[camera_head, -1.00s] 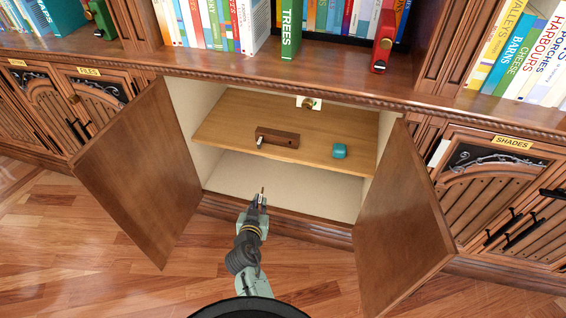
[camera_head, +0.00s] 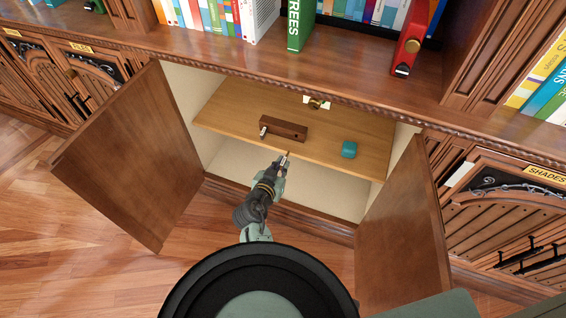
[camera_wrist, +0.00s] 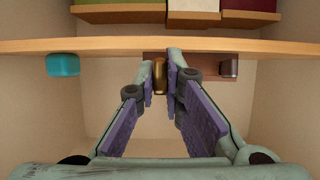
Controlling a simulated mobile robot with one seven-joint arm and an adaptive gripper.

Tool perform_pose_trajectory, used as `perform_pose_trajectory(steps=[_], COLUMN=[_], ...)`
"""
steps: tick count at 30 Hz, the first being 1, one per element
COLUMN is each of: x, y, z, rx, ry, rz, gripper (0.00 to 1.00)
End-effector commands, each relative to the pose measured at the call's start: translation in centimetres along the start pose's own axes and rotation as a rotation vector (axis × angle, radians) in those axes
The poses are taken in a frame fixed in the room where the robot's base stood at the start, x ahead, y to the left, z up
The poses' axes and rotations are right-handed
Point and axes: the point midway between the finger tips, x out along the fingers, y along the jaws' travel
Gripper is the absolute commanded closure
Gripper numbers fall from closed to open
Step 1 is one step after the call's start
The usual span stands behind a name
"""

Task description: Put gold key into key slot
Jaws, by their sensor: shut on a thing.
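My gripper (camera_head: 283,164) is in front of the open cabinet, near the front edge of its shelf. In the wrist view, my gripper (camera_wrist: 161,80) is shut on the gold key (camera_wrist: 160,74), a short brass-coloured piece held upright between the fingertips. The key's tip also shows small in the head view (camera_head: 288,155), pointing toward the shelf.
A dark wooden block (camera_head: 284,129) with a metal end and a teal box (camera_head: 349,149) rest on the wooden shelf (camera_head: 235,118). Open doors stand left (camera_head: 135,160) and right (camera_head: 405,225).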

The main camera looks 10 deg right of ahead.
Motion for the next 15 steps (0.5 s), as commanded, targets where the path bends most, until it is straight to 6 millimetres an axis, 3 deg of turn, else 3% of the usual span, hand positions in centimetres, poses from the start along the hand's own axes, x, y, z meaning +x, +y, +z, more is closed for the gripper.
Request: perform_pose_trajectory(steps=[8,15], x=[-0.1,1.6], y=[0.0,0.0], z=[0.1,-0.8], rx=[0.003,0.003], ry=[0.002,0.002], rz=[-0.001,-0.001], gripper=[1.00,1.00])
